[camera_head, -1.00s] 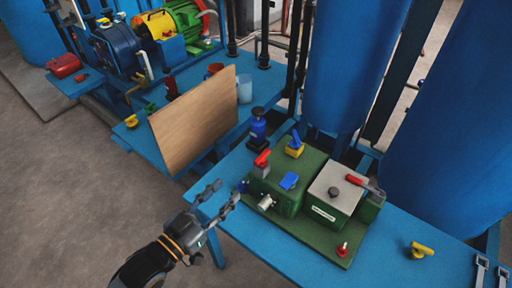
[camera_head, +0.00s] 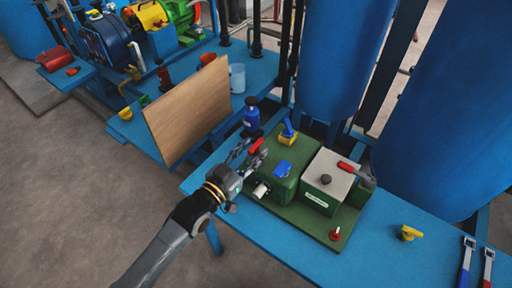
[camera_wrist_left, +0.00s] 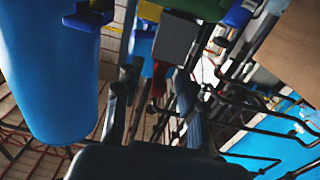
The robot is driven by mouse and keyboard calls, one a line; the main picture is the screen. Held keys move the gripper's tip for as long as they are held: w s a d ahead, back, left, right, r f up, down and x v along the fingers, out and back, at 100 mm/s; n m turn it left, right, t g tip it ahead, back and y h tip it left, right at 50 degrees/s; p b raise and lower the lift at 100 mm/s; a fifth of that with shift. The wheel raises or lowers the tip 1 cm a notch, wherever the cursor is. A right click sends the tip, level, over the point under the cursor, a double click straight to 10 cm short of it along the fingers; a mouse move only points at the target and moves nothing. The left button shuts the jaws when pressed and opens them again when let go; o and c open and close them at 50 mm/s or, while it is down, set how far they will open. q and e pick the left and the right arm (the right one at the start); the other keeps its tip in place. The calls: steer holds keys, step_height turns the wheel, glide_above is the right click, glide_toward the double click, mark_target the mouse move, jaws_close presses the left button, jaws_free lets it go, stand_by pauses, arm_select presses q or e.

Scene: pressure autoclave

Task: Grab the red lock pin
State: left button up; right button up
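A small red pin with a ring base (camera_head: 336,234) stands upright at the front right corner of the green base plate (camera_head: 300,222). A red-handled lever (camera_head: 257,148) stands at the left end of the green block (camera_head: 280,178). My left gripper (camera_head: 247,146) is open beside this lever, its fingers partly overlapping it in the head view; I cannot tell whether they touch. In the left wrist view the two fingers (camera_wrist_left: 155,98) are apart, with a red part (camera_wrist_left: 158,80) showing between them, seemingly beyond the tips. My right gripper is not in view.
A blue bottle (camera_head: 251,116) stands just behind the gripper. A wooden board (camera_head: 188,112) stands upright to the left. The block also carries blue and yellow valve handles.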

arm_select(q)
steer(key=shift+w+d, duration=0.15)
steer(key=shift+w, duration=0.05)
jaws_close()
